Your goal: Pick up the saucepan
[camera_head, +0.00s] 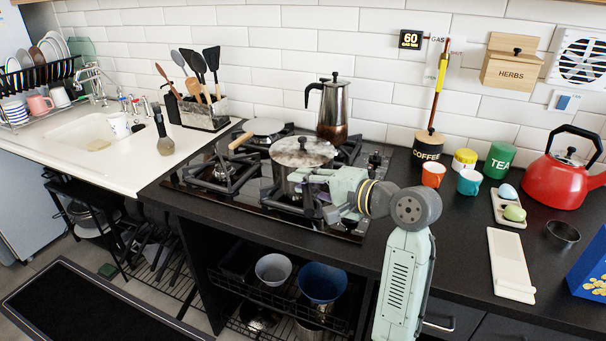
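The saucepan (303,153) stands on the front part of the gas hob (258,198). It is steel-grey with a lid and a dark lid knob. Its pale wooden handle (241,141) points to the left. My gripper (308,193) is at the saucepan's front right side, on the side away from the handle. It lies low, close to the pan's wall and the hob. The fingertips are small and partly mixed with the dark hob, so I cannot tell whether they touch the pan or are open.
A tall moka pot (332,110) stands behind the saucepan. A utensil holder (205,112) is at the back left. Orange (433,174) and teal (468,182) cups, a coffee jar (428,147) and a red kettle (563,178) stand on the right. The counter between sink and hob is mostly clear.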

